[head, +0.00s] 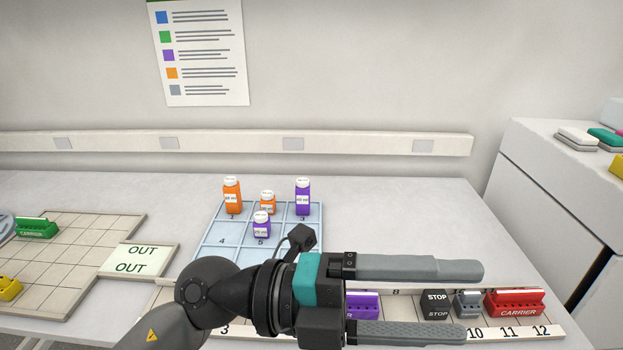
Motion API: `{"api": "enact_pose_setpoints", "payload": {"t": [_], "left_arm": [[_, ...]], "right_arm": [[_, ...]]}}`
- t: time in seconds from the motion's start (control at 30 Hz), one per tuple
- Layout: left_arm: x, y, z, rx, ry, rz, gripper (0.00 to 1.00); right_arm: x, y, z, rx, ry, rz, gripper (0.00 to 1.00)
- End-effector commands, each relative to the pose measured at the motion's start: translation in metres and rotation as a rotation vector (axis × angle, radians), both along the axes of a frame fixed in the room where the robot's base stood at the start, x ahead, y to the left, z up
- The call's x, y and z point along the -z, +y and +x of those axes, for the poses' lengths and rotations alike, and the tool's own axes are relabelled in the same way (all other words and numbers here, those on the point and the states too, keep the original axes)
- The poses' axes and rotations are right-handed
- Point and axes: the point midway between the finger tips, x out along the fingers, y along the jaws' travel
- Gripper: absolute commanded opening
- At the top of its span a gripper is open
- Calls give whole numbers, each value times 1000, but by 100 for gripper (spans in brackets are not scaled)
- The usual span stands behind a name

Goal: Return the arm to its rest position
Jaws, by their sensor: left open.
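My left gripper (478,302) reaches in from the lower left, its two grey fingers spread apart and pointing right. It is open, with nothing held between the fingers. It is above the numbered strip (562,335) at the table's front. A purple carrier (362,306) shows between the fingers near their base, partly hidden. My arm hides part of the strip and the lower part of the blue numbered tray (212,244). My right gripper is not in view.
Orange (232,197) and purple (303,198) bottles stand on the tray. A black STOP block (435,304), a grey carrier (466,304) and a red carrier (515,303) sit on the strip. An OUT sign (140,259) and grid board (85,250) lie left. The table's back right is clear.

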Motion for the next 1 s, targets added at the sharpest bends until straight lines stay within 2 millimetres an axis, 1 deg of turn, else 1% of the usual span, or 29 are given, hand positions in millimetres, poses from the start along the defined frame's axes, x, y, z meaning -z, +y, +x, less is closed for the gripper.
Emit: {"api": "enact_pose_setpoints", "payload": {"t": [0.03, 0.1, 0.17, 0.23, 0.33, 0.4, 0.47, 0.5, 0.57, 0.6, 0.67, 0.73, 0.77, 0.8, 0.87, 0.9, 0.97, 1.0], "left_arm": [[-18, 3, 7, -50, 50, -107, 84], [-39, 13, 22, -133, 118, -242, 84], [-55, 24, 38, -212, 181, -350, 84], [-66, 42, 58, -314, 262, -463, 84], [-71, 72, 89, -473, 385, -601, 84], [-65, 96, 110, -596, 480, -678, 84], [-55, 117, 127, -704, 564, -731, 84], [-45, 131, 137, -778, 625, -759, 84], [-26, 152, 150, -892, 716, -790, 84], [-10, 166, 157, -967, 780, -803, 84], [15, 185, 164, -1081, 877, -811, 84], [49, 207, 168, -1214, 996, -802, 84], [65, 215, 167, -1270, 1047, -792, 84], [86, 225, 164, -1344, 1118, -773, 84], [119, 239, 156, -1449, 1226, -731, 84], [142, 247, 148, -1518, 1299, -694, 84], [174, 257, 132, -1613, 1411, -627, 84], [195, 262, 120, -1671, 1484, -575, 84]], "right_arm": [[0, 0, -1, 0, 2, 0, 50], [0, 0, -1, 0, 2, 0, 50], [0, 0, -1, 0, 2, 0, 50], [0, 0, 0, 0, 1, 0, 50], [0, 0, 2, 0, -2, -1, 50], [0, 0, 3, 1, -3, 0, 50], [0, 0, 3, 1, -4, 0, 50], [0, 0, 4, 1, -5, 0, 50], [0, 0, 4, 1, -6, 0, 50], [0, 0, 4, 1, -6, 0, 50], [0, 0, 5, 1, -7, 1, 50], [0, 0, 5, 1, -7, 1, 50], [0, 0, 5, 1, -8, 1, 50], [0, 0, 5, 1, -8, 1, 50], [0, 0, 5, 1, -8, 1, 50], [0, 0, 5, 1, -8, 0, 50], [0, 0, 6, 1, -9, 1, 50], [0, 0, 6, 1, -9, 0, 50]]}}
